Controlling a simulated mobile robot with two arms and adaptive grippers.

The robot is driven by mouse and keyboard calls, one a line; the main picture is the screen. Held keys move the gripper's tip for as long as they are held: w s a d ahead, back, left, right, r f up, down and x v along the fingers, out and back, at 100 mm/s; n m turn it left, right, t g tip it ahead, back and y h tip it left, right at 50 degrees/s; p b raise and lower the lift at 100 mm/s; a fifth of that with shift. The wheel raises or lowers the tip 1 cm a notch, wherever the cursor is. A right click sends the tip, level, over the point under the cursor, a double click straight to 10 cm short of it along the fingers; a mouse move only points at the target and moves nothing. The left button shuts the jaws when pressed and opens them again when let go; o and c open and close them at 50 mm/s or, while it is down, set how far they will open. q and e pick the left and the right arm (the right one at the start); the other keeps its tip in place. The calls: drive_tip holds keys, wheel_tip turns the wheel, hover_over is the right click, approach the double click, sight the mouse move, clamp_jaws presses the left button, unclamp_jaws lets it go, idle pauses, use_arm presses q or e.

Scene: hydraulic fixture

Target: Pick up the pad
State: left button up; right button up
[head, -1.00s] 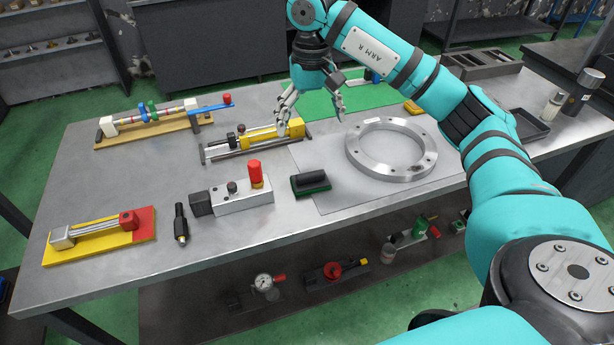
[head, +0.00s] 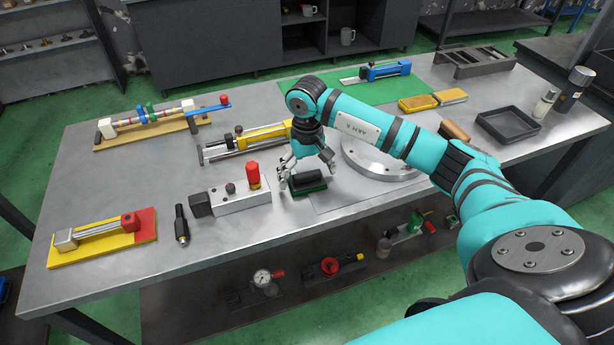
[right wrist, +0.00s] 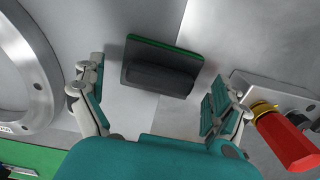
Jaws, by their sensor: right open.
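The pad is a dark block with a black rounded handle on a green base. In the head view the pad (head: 308,184) lies on the metal table, at the left edge of the light grey sheet. It also shows in the right wrist view (right wrist: 160,70), between and a little beyond the fingers. My right gripper (head: 304,172) is open just above the pad and partly covers it. In the right wrist view its fingers (right wrist: 156,100) are spread on either side, apart from the pad. My left gripper is not in view.
A grey block with a red knob (head: 230,198) stands close left of the pad. A metal ring (head: 375,165) lies right, partly behind my arm. A yellow cylinder fixture (head: 262,137) is behind. A black pen-like tool (head: 181,225) lies further left. The table's front is clear.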

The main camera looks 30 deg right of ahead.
drive_tip(key=shift+f, duration=0.7)
drive_tip(key=c, duration=1.1)
drive_tip(key=shift+r, duration=0.1)
drive_tip(key=shift+r, duration=0.35)
drive_tip(key=r+b, duration=0.1)
drive_tip(key=s+r, duration=0.1)
drive_tip(key=shift+r+b, duration=0.3)
drive_tip(key=shift+b, duration=0.05)
drive_tip(key=shift+s+a+r+b, duration=0.1)
drive_tip(key=shift+s+r+b, duration=0.35)
drive_tip(key=shift+s, duration=2.05)
drive_tip(key=shift+s+r+b, duration=0.1)
drive_tip(key=shift+s+b, duration=0.7)
drive_tip(key=shift+s, duration=1.7)
drive_tip(key=shift+s+a+r+b, duration=0.1)
drive_tip(key=shift+s+r+b, duration=0.35)
drive_tip(key=shift+s, duration=2.05)
drive_tip(key=shift+f, duration=0.2)
